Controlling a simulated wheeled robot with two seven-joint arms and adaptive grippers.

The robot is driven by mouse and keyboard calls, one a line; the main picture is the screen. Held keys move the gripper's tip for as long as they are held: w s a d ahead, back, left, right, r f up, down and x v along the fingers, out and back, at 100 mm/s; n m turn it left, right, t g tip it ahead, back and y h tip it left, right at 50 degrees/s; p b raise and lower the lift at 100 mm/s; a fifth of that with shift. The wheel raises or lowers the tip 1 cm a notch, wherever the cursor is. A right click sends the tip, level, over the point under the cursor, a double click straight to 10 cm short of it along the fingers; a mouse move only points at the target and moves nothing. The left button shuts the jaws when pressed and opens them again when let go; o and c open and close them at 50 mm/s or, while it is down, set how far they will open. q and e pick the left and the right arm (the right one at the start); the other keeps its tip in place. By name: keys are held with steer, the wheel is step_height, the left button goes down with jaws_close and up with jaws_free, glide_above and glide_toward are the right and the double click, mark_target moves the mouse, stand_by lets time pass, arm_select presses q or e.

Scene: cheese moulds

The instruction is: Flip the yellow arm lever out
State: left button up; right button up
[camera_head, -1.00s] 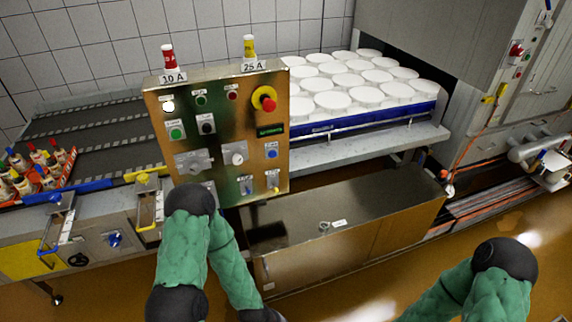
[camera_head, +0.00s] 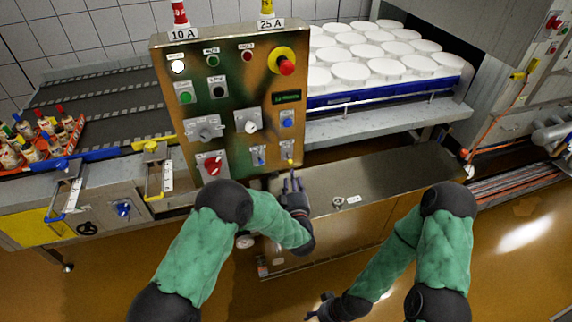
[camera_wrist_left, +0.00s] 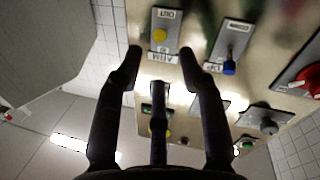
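The yellow arm lever (camera_head: 290,161) is on the lower right of the upright control panel (camera_head: 232,72). In the left wrist view the yellow lever (camera_wrist_left: 159,35) sits on a light plate with upside-down OUT and ARM labels. My left gripper (camera_head: 292,177) is just below this lever, fingers pointing up at the panel. In the left wrist view the left gripper's fingertips (camera_wrist_left: 162,56) are spread apart with nothing between them, and the lever shows just beyond the gap. Contact is not visible. My right gripper (camera_head: 318,305) is low at the bottom of the head view, fingers apart and empty.
A blue lever (camera_head: 258,155) is close beside the yellow one, with a red rotary switch (camera_head: 213,166) farther left. A red emergency button (camera_head: 286,66) is above. A steel box (camera_head: 375,178) stands low at the right. White moulds (camera_head: 350,72) fill a blue tray behind.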

mark_target(290, 161)
arm_select(q)
steer(key=w, duration=0.3)
steer(key=w+b, duration=0.1)
steer(key=w, duration=0.1)
steer(key=w+a+b, duration=0.1)
steer(key=w, duration=0.2)
steer(key=shift+w, duration=0.35)
